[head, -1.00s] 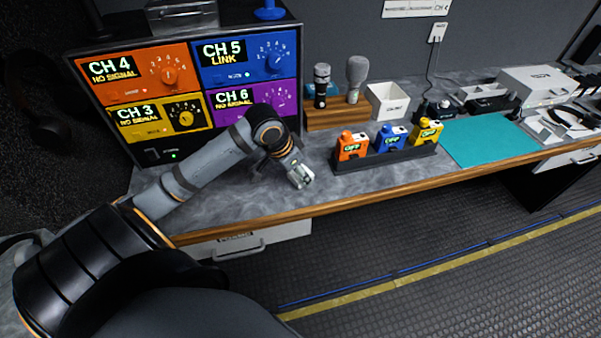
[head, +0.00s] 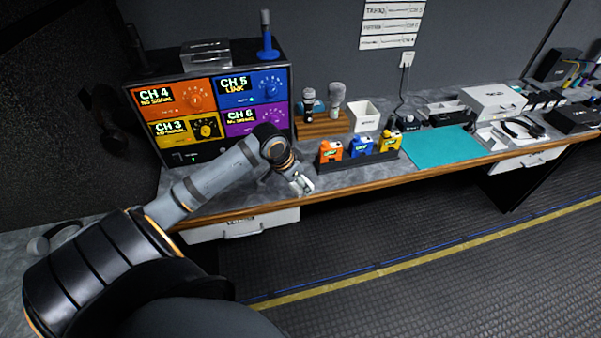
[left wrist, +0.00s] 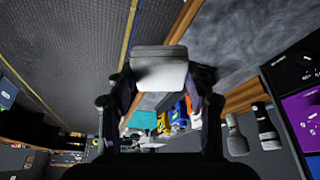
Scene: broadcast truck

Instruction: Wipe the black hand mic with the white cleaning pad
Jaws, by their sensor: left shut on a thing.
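The black hand mic (head: 308,108) stands upright in the wooden stand (head: 322,126), left of a grey mic (head: 336,100). In the left wrist view the black mic (left wrist: 266,126) shows at the lower right beside the grey mic (left wrist: 237,140). My left gripper (head: 302,183) is over the counter's front edge, in front of the stand and apart from the mics. It is shut on the white cleaning pad (left wrist: 160,72), which fills the space between its fingers in the left wrist view. My right gripper is not in view.
A monitor rack (head: 215,110) stands left of the mics. A dark holder (head: 358,160) with orange, blue and yellow packs sits in front of the stand. A white open box (head: 364,117) is right of the mics. A teal mat (head: 440,147) lies farther right.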

